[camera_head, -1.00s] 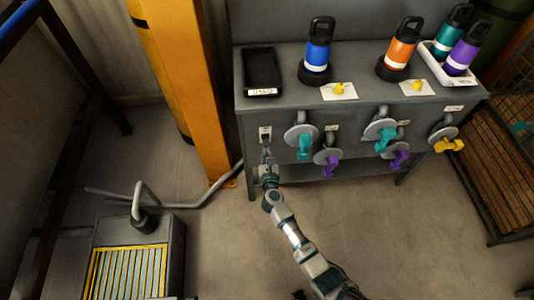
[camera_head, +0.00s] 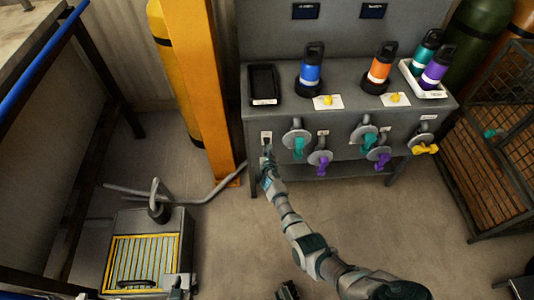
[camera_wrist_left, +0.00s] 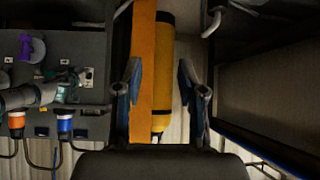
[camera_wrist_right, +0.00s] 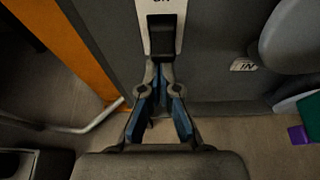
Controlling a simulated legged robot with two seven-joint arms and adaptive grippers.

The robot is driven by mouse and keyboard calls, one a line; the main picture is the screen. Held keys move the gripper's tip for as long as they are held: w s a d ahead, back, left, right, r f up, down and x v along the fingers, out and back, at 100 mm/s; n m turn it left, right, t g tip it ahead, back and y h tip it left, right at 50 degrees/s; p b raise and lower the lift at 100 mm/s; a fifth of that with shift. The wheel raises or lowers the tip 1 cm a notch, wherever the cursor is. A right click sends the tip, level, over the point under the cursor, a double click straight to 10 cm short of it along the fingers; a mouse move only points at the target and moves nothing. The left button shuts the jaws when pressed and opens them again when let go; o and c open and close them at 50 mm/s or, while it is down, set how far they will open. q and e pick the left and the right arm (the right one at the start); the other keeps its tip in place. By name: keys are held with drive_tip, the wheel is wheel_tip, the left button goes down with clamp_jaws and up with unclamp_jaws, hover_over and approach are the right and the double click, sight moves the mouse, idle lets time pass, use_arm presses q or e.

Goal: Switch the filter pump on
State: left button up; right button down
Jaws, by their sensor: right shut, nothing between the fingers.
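A white switch plate (camera_head: 266,135) is on the left end of the grey bench's front panel. The right wrist view shows its dark rocker (camera_wrist_right: 163,36) close up, with ON lettered above it. I cannot tell which way the rocker is tilted. My right gripper (camera_head: 266,151) is shut and empty. In the right wrist view its fingertips (camera_wrist_right: 159,66) are at the lower end of the rocker; whether they touch it is unclear. My left gripper (camera_head: 287,290) is at the bottom edge of the head view. In the left wrist view its fingers (camera_wrist_left: 166,85) are wide apart and empty.
Valves with teal, purple and yellow handles (camera_head: 425,149) line the bench front right of the switch. Bottles and a black tray (camera_head: 264,84) stand on top. A yellow column (camera_head: 212,100) is left of the bench. A tank with a yellow-framed grille (camera_head: 143,262) sits lower left.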

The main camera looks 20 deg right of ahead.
use_arm(q)
drive_tip(key=s+a+f+g+y+p, duration=0.1)
drive_tip(key=s+a+f+g, duration=0.1)
drive_tip(key=s, duration=0.3)
drive_tip(key=shift+s+g, duration=0.3)
drive_tip(key=shift+g, duration=0.4)
use_arm(e)
drive_tip(key=shift+r+g, duration=0.1)
drive_tip(key=shift+g, duration=0.2)
use_arm(q)
drive_tip(key=shift+w+r+p, duration=0.2)
drive_tip(key=shift+r+p, duration=0.5)
drive_tip(key=shift+r, duration=0.2)
use_arm(e)
drive_tip(key=shift+r, duration=0.9)
